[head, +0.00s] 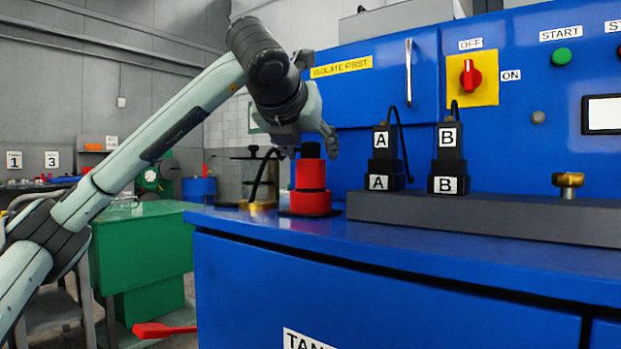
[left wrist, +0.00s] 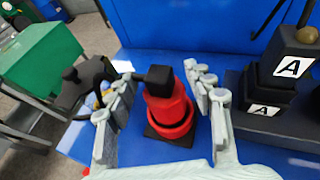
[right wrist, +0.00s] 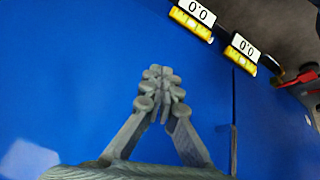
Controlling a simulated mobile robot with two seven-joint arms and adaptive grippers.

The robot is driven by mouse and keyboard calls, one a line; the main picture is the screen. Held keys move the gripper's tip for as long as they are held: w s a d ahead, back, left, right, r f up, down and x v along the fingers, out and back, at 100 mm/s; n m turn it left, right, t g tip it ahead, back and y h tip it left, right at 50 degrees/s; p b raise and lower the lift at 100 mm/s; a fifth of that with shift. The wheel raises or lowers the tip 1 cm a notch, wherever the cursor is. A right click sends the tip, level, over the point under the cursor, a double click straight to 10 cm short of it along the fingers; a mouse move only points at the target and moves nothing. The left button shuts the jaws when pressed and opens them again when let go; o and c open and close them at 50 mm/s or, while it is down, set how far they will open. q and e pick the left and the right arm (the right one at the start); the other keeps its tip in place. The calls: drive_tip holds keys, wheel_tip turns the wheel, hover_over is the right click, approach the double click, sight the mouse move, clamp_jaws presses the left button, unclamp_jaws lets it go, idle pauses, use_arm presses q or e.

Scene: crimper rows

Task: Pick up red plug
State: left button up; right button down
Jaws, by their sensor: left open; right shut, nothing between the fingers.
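The red plug (head: 311,174) stands upright with a black top, on a wider red round base (head: 310,202) at the left end of the blue bench top. In the left wrist view, the plug (left wrist: 165,108) shows between the two fingers. My left gripper (head: 308,138) is open and comes down over the plug's top from above. Its fingers (left wrist: 160,78) lie on either side of the plug with gaps visible, and it holds nothing. My right gripper (right wrist: 160,85) is shut and empty in front of a plain blue surface, away from the plug.
Black connectors marked A (head: 382,160) and B (head: 448,160) stand on a dark grey block (head: 500,216) right of the plug. A dark cable and brass fitting (head: 258,205) sit close to its left. The blue panel (head: 510,120) rises behind. The front bench top is clear.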

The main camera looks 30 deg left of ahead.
use_arm(q)
drive_tip(key=shift+w+f, duration=0.15)
drive_tip(key=shift+w, duration=0.25)
drive_tip(key=shift+c, duration=0.3)
drive_tip(key=c, duration=1)
drive_tip(key=shift+f, duration=0.15)
clamp_jaws()
